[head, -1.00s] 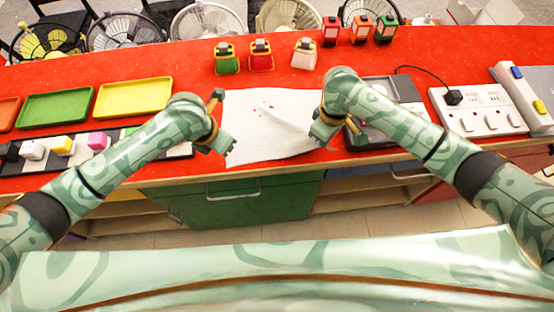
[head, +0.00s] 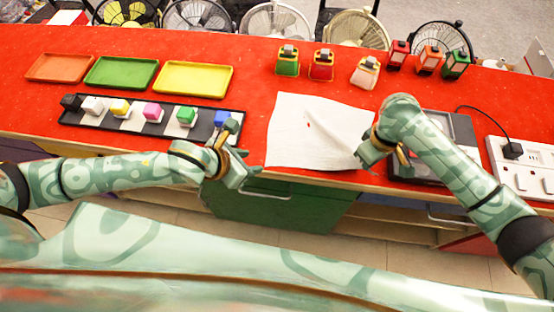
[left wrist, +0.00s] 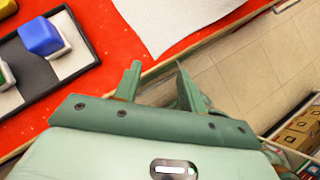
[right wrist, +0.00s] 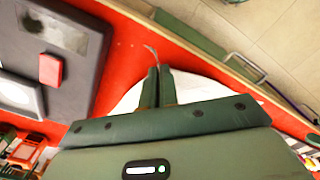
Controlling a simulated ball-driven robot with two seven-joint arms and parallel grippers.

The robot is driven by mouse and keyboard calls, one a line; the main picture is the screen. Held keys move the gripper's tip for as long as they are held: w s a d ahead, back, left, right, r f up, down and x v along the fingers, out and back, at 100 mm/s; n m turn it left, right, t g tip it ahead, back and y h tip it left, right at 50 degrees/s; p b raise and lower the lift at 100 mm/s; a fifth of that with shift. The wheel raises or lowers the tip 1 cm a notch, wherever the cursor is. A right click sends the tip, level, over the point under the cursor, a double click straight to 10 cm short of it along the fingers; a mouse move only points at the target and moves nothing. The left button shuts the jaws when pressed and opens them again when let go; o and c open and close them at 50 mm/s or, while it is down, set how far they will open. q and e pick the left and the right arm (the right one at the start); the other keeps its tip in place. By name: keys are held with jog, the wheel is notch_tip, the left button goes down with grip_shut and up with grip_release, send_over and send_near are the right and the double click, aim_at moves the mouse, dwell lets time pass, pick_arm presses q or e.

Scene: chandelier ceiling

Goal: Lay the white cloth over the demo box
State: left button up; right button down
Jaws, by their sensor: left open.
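The white cloth (head: 312,125) lies on the red counter, mostly flat, with its front edge near the counter's edge. My right gripper (head: 372,152) is at its right front corner; in the right wrist view the fingers (right wrist: 157,84) are together with white cloth around them, and seem to pinch it. My left gripper (head: 246,172) is open and empty by the counter's front edge, left of the cloth; the left wrist view shows its fingers apart (left wrist: 157,80). A dark grey flat box (head: 462,128), perhaps the demo box, is partly hidden behind my right arm.
A black tray (head: 240,124) with several coloured blocks lies left of the cloth. Orange, green and yellow trays (head: 192,64) lie behind it. Small coloured containers (head: 321,66) and lanterns (head: 429,59) stand behind the cloth. A socket strip (head: 525,172) with a cable is at right.

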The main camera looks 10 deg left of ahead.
aim_at(276, 160)
pick_arm(q)
jog(key=x, duration=1)
jog(key=shift+w, duration=0.1)
jog(key=shift+c, duration=0.2)
grip_shut()
jog(key=shift+r, duration=2.55)
